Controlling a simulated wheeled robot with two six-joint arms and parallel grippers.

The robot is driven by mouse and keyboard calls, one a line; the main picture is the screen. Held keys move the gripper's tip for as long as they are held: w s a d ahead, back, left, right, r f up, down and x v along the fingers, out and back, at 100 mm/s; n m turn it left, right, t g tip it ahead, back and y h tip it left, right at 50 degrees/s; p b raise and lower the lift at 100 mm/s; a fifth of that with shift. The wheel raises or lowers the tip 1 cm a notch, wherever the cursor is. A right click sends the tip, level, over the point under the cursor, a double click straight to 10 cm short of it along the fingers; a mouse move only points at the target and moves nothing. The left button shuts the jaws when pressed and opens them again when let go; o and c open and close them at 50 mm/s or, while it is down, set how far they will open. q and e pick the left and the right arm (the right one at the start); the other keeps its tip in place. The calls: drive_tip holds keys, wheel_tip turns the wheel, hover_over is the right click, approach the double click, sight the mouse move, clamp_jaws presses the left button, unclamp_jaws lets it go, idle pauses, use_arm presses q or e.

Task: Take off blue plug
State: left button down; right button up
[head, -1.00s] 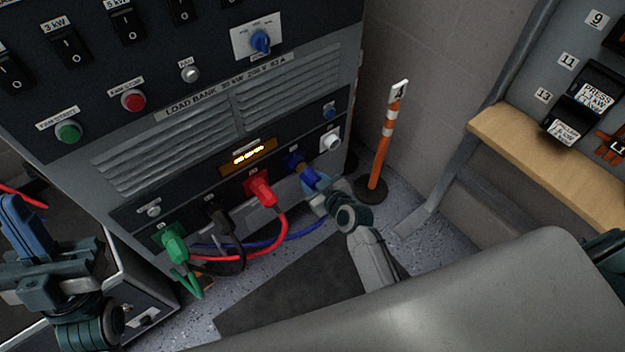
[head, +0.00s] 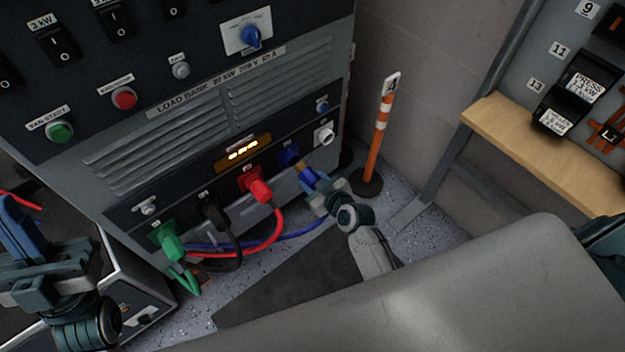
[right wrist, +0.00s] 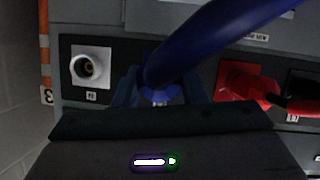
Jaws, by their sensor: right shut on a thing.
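The blue plug (head: 308,178) is in the jaws of my right gripper (head: 315,188), in front of the load bank's lower panel. A short tan part shows between the plug and the blue socket (head: 288,153), so the plug stands a little out from the socket face. Whether its tip is fully clear I cannot tell. In the right wrist view the blue plug (right wrist: 160,95) sits between the fingers, and its thick blue cable (right wrist: 215,40) arches across the picture. My left gripper (head: 25,240) is at the far left, away from the panel; its jaw gap is unclear.
Red (head: 259,188), black (head: 214,216) and green (head: 169,243) plugs sit in the panel left of the blue socket, their cables hanging down. A white socket (head: 325,135) is to the right. An orange-and-white post (head: 380,130) stands on the floor right of the load bank.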

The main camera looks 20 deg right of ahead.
drive_tip(key=shift+s+d, duration=0.3)
drive_tip(key=shift+s, duration=0.45)
drive_tip(key=shift+s+d, duration=0.25)
drive_tip(key=shift+s, duration=0.55)
drive_tip(key=shift+s+d, duration=0.3)
drive_tip(key=shift+s, duration=0.45)
